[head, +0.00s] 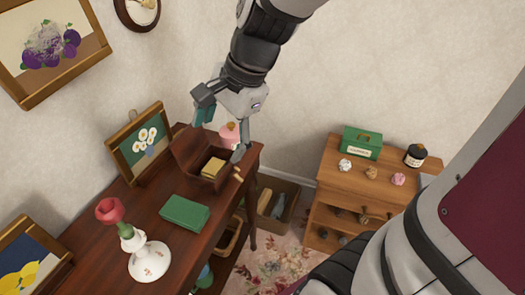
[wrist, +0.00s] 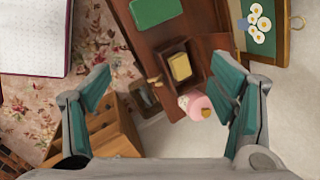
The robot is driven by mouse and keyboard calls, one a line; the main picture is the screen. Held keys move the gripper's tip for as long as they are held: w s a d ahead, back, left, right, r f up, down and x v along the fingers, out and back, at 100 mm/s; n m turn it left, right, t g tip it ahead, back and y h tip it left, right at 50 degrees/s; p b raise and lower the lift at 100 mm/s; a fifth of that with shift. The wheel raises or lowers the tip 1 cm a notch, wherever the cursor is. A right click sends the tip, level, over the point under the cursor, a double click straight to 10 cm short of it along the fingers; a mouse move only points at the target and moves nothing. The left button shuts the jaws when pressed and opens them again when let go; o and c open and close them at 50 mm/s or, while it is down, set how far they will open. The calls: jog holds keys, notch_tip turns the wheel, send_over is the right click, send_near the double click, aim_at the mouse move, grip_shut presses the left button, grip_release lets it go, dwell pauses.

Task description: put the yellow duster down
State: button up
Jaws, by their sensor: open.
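The yellow duster (head: 214,167) looks like a small folded yellow block. It lies inside an open brown wooden box (head: 187,152) on the dark wooden table (head: 105,222). The duster also shows in the wrist view (wrist: 181,66), within the box's walls. My gripper (head: 222,134) is open and empty above the far end of the table, near the box. In the wrist view, its two teal fingers (wrist: 164,82) are spread wide, with nothing between them in their grasp. The duster is apart from both fingers.
A green box (head: 185,213) and a white vase with a red flower (head: 149,261) stand on the table. A pink round item (head: 229,131) is behind the wooden box. A framed daisy picture (head: 139,145) leans at the wall. A low wooden shelf (head: 340,185) stands right.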

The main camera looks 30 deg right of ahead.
jog(key=s+d+r+n+h, duration=0.2)
jog(key=s+r+n+h, duration=0.1)
jog(key=s+n, duration=1.2)
jog(key=shift+s+d+r, duration=0.15)
jog(key=shift+s+r, duration=0.05)
jog(key=shift+s, duration=0.5)
notch_tip(320, 180, up, 4)
jog(key=p, duration=0.2)
jog(key=shift+f+t+p, duration=0.25)
jog(key=shift+t+p, duration=0.05)
jog(key=shift+t, duration=0.1)
